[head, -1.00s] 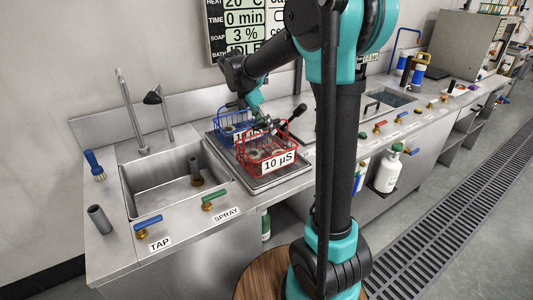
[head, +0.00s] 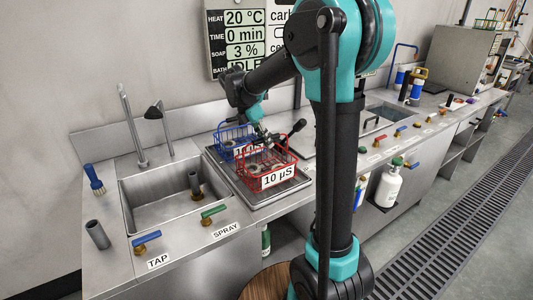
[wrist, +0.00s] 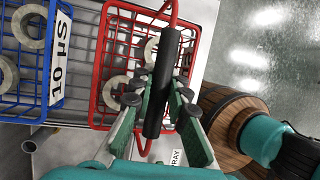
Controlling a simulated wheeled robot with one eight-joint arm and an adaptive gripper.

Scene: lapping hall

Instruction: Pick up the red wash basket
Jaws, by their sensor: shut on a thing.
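The red wash basket (head: 296,163) is a wire basket with a white "10 µS" label and a black grip on its red handle. It is on the grey draining tray, and I cannot tell any gap under it. Grey rings lie inside it. In the wrist view the red basket (wrist: 101,62) is seen from above, upper middle. My gripper (head: 262,136) is over it; in the wrist view my gripper's green fingers (wrist: 163,108) are shut on the black handle grip (wrist: 163,80), one on each side.
A blue wire basket (head: 219,139), also holding rings, stands close behind and left of the red one. A sink (head: 150,203) lies to the left, with TAP and SPRAY valves at the front edge. A display panel (head: 244,40) hangs on the wall behind.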

